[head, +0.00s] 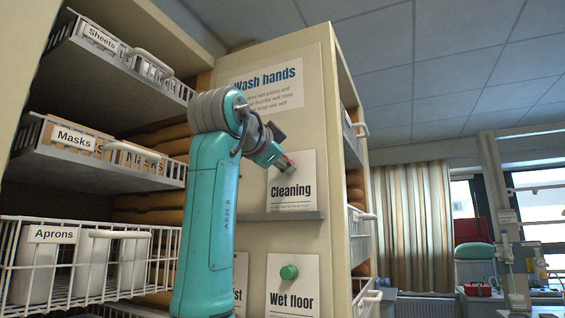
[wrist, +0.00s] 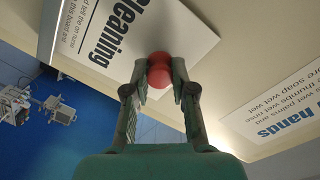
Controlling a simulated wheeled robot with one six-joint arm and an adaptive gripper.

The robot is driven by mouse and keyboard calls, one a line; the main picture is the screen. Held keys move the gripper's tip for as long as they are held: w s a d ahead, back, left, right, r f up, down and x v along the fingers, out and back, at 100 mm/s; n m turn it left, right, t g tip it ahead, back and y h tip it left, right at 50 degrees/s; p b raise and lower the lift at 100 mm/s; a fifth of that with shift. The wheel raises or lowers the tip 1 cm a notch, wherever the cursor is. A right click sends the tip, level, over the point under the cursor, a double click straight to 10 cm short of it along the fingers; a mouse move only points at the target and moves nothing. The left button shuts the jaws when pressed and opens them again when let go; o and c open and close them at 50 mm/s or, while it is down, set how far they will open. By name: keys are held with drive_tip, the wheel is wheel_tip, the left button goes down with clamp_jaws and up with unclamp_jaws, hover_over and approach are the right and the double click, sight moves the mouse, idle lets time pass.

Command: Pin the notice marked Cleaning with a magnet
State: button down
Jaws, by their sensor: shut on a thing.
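The white notice marked Cleaning (head: 291,190) stands on a narrow ledge (head: 270,216) against the cabinet's end panel. It also shows tilted in the wrist view (wrist: 115,35). My gripper (head: 285,165) is in front of its upper part. In the wrist view my gripper (wrist: 158,75) is shut on a round red magnet (wrist: 158,64), one finger on each side. The magnet overlaps the notice near its edge in that view; I cannot tell whether it touches the paper. Only a little red shows in the head view, by the gripper's tip.
A Wash hands notice (head: 266,75) is above. Below are a Wet floor notice (head: 292,299) with a green magnet (head: 289,272) and a notice partly hidden by my arm (head: 240,285). Shelves with an Aprons basket (head: 88,262) stand left; wire baskets (head: 362,235) stick out right.

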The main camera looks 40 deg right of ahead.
drive_tip(key=shift+w+d, duration=0.15)
drive_tip(key=shift+d, duration=0.2)
idle(0.4)
drive_tip(key=c, duration=0.6)
unclamp_jaws()
drive_tip(key=shift+o, duration=0.2)
drive_tip(key=shift+a, duration=0.1)
drive_tip(key=v, duration=0.6)
drive_tip(key=shift+a, duration=0.4)
idle(0.7)
